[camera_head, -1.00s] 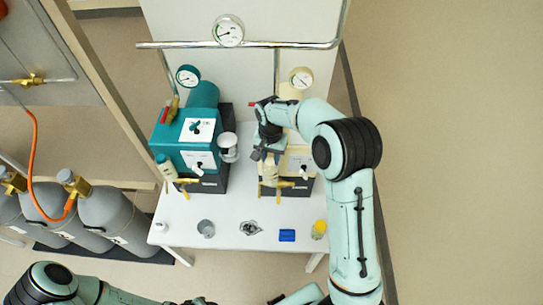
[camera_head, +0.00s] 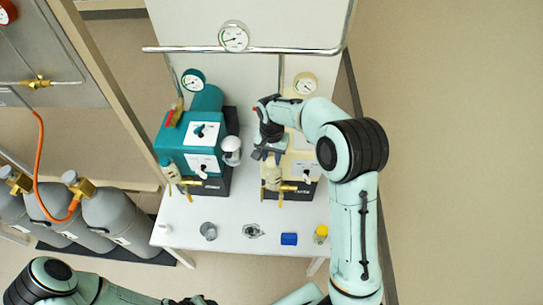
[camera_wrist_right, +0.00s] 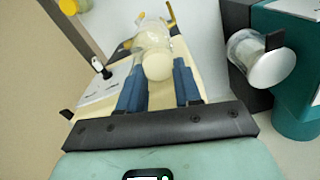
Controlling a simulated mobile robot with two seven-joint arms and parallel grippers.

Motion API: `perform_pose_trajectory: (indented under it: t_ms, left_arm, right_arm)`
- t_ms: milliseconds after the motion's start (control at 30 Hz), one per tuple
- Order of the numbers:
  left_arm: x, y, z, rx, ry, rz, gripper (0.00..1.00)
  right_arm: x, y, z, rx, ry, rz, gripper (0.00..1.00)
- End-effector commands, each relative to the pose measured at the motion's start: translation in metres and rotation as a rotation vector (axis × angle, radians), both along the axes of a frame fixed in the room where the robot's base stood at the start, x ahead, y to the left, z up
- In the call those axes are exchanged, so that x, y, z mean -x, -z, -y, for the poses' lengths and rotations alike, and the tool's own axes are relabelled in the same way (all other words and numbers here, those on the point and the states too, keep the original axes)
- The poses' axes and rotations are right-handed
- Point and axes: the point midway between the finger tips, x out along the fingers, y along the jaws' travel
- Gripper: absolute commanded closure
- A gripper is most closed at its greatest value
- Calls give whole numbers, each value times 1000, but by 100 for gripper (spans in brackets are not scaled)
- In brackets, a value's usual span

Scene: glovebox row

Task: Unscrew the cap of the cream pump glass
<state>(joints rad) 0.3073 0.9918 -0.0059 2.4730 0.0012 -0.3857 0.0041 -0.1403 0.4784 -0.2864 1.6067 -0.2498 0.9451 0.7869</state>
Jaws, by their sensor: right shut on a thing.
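The cream pump (camera_head: 305,165) stands on the right of the white bench, partly hidden by my right arm. My right gripper (camera_head: 265,152) is at its left side, pointing down. In the right wrist view a clear glass (camera_wrist_right: 152,38) with a round cream cap (camera_wrist_right: 157,66) sits between my two blue fingers (camera_wrist_right: 160,85). The fingers are shut on the cap. How deep they grip is hard to see. My left arm crosses the bottom edge of the head view; its gripper is out of view.
A teal pump (camera_head: 187,150) stands left, with its own white-capped glass (camera_head: 231,146) close to my right gripper. Along the bench front are a grey cup (camera_head: 208,231), a metal part (camera_head: 252,231), a blue block (camera_head: 289,239) and a yellow-topped jar (camera_head: 320,233). Gas cylinders (camera_head: 110,215) stand left.

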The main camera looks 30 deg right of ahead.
Motion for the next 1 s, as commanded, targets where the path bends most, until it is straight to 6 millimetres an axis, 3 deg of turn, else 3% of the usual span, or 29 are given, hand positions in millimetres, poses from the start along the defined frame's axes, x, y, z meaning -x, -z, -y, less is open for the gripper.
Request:
perform_pose_trajectory:
  t_ms: [567, 1000]
  left_arm:
    - [-4, -4, 0, 0, 1, 5, 57]
    - [-23, -19, 0, 0, 0, 26, 57]
  right_arm:
    - [2, -6, 2, 2, 1, -6, 100]
    - [0, -39, 2, 2, 2, -4, 100]
